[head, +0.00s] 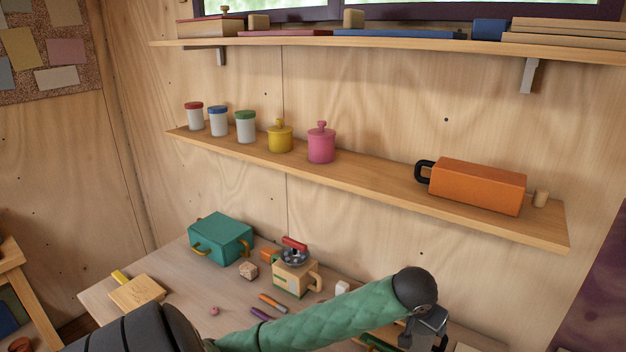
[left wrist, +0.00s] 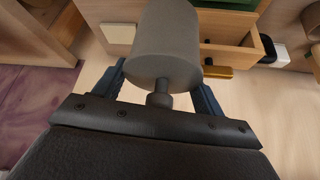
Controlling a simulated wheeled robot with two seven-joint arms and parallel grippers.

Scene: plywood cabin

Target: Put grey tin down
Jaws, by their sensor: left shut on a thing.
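The grey tin (left wrist: 163,45) is a plain cylinder with a short knob at its near end, at the top middle of the left wrist view. My left gripper (left wrist: 160,88) is shut on it, with a blue finger on each side. I cannot tell whether the fingers press on the knob or the body. The tin's far end is cut off by the frame, and I cannot see what lies under it. In the head view my left arm reaches right across the desk; its gripper and the tin are not clearly visible there. My right gripper is not in view.
The middle shelf (head: 370,185) holds several lidded jars, a yellow pot (head: 280,137), a pink pot (head: 321,144) and an orange box (head: 478,186), with a bare stretch between. The desk (head: 190,275) carries a teal case (head: 221,238) and small items. An open drawer (left wrist: 228,55) shows beside the tin.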

